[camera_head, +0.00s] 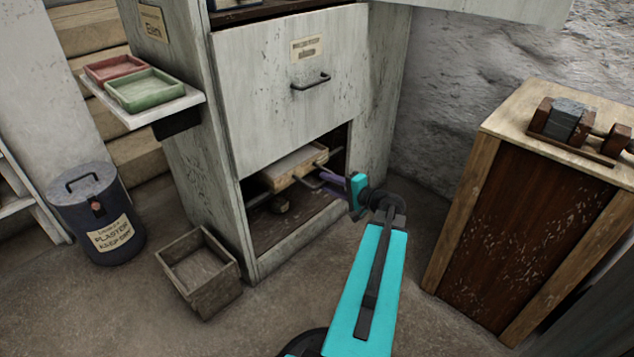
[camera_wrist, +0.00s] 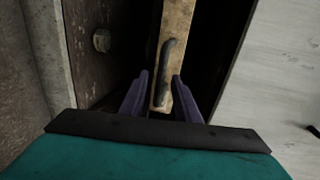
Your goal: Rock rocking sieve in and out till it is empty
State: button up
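The rocking sieve (camera_head: 298,168) is a shallow wooden frame on rails inside the cabinet's lower opening. Its pale top shows in the head view, but I cannot tell how much material it holds. In the wrist view its narrow wooden side (camera_wrist: 178,30) carries a dark curved handle (camera_wrist: 167,62). My gripper (camera_head: 338,183) is at the opening, just right of the sieve. In the wrist view my purple fingers (camera_wrist: 160,76) are apart, one on each side of the handle end, with dark gaps beside the wood. I see no clear grip on the handle.
The cabinet's pale front panel (camera_head: 285,95) hangs above the opening. A small round object (camera_head: 281,205) sits on the cabinet floor below the sieve. A wooden box (camera_head: 212,292) and a lidded bin (camera_head: 97,215) stand left. A wooden cabinet (camera_head: 520,215) stands right.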

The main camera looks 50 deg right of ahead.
jog(key=shift+b+x, duration=0.8)
jog(key=shift+x, duration=2.1)
grip_shut()
